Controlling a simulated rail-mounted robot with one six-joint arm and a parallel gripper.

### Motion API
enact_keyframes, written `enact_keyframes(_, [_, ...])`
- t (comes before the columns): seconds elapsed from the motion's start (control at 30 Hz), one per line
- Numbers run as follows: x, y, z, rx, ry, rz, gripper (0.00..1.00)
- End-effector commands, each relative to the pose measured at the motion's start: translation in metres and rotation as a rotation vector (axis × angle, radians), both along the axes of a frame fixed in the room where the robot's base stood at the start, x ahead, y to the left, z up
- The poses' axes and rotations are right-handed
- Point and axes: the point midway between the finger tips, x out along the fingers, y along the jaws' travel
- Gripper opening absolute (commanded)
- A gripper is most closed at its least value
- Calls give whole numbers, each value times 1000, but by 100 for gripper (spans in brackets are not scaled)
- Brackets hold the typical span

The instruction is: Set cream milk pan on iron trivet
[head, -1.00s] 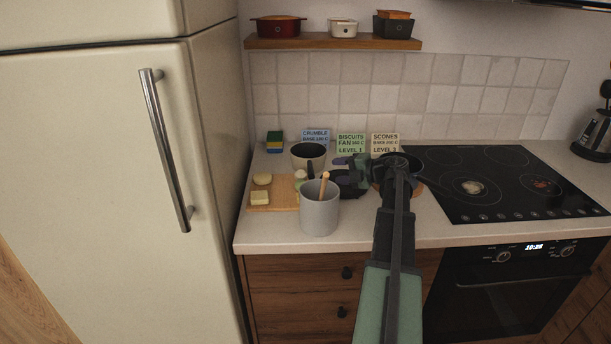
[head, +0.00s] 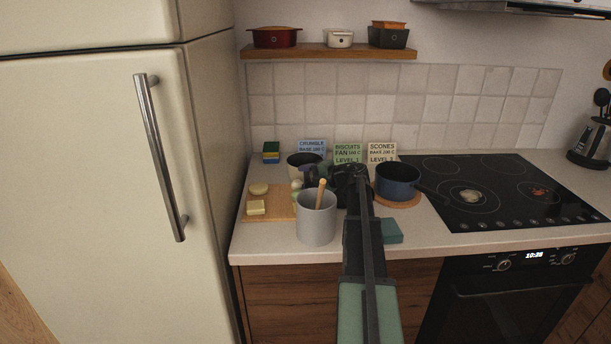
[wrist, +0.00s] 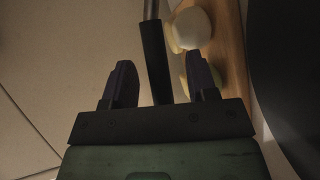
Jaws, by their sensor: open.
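The cream milk pan (head: 296,161) stands at the back left of the counter, partly hidden by my gripper (head: 308,174). In the wrist view its black handle (wrist: 152,60), with a metal shank, lies between the two fingers of my gripper (wrist: 161,80). The fingers are open, with a gap on both sides of the handle. I cannot make out the iron trivet clearly; my wrist and forearm cover the counter between the grey crock and the blue pan.
A grey crock (head: 316,222) with a wooden utensil stands close in front. A cutting board (head: 262,208) with food lies left. A blue pan (head: 398,181) sits on a round wooden trivet (head: 400,200) at right. A teal block (head: 391,231) lies near the front edge. Recipe cards stand behind.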

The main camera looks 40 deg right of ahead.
Motion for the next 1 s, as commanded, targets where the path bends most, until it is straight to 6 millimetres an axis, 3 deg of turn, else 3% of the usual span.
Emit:
enact_keyframes(0.03, [0, 0, 0, 0, 0, 0, 53])
enact_keyframes(0.4, [0, 0, 0, 0, 0, 0, 0])
enact_keyframes(0.77, [0, 0, 1, -1, -1, 0, 0])
enact_keyframes(1.0, [0, 0, 19, -1, -1, 0, 0])
